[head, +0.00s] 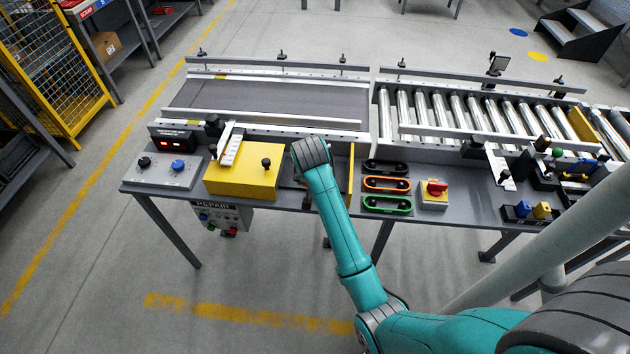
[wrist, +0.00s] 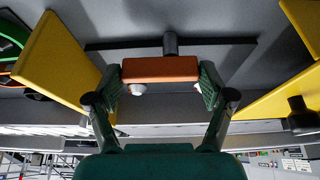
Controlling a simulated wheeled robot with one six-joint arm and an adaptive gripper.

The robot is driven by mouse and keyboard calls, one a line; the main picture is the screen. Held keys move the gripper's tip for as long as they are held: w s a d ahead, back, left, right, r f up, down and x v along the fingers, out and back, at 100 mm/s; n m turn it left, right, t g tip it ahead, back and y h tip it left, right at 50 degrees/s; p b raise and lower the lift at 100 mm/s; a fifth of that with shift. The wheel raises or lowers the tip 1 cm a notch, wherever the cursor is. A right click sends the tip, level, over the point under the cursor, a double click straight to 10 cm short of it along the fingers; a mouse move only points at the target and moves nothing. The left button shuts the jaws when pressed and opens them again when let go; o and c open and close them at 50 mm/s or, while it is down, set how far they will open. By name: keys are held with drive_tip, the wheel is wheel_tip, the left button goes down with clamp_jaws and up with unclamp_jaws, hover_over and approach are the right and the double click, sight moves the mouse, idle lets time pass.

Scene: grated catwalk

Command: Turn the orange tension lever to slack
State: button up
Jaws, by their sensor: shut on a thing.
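The orange tension lever (wrist: 160,69) shows in the wrist view as a short orange bar between my fingertips. My gripper (wrist: 161,80) is shut on it, with one finger at each end. A dark round post (wrist: 170,44) stands just behind the bar, over a dark plate (wrist: 215,55). Small white round parts (wrist: 138,89) show by the fingers. In the head view my arm hides the lever and my gripper. I cannot make out any slack or tight marking.
A yellow upright panel (wrist: 62,60) stands close on one side of my gripper, and also shows in the head view (head: 350,175). A yellow box (head: 243,178) with a black knob is on the other side. Orange (head: 386,184) and green (head: 387,204) handles lie right of my arm.

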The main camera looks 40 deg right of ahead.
drive_tip(key=shift+f, duration=0.1)
drive_tip(key=o, duration=1)
drive_tip(key=shift+o, duration=0.2)
drive_tip(key=v, duration=0.7)
drive_tip(key=shift+r, duration=0.25)
drive_tip(key=shift+a, duration=0.15)
